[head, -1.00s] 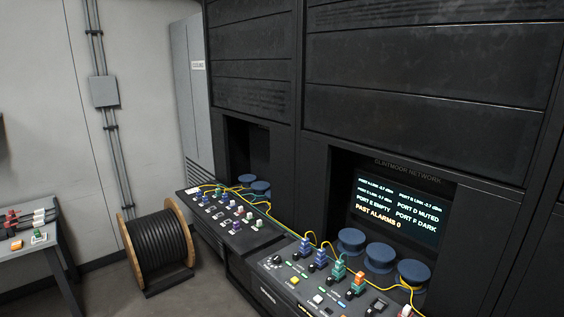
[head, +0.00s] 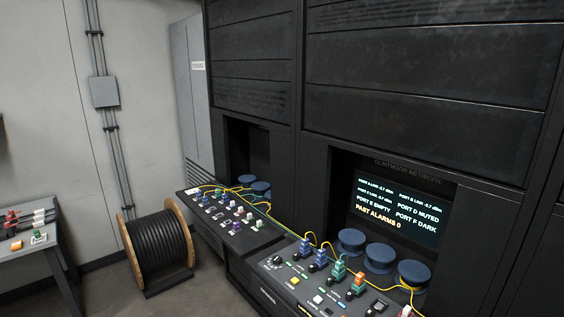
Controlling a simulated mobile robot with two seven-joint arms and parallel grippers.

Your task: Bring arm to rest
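Neither of my grippers nor my arms show in the head view. The near control panel (head: 285,290) slopes out from the black rack, with blue, teal and orange connectors (head: 339,270) standing in it and yellow fibres running from them. The lit screen (head: 398,210) above it reads "PORT E EMPTY", "PORT D MUTED", "PORT F DARK" and "PAST ALARMS 0". Several blue round spools (head: 380,256) sit in the recess behind the panel.
A second panel (head: 236,240) with small connectors juts out further left. A wooden cable drum (head: 157,253) stands on the floor beside it. A grey table (head: 40,250) with red and black tools is at the far left. Floor between table and drum is clear.

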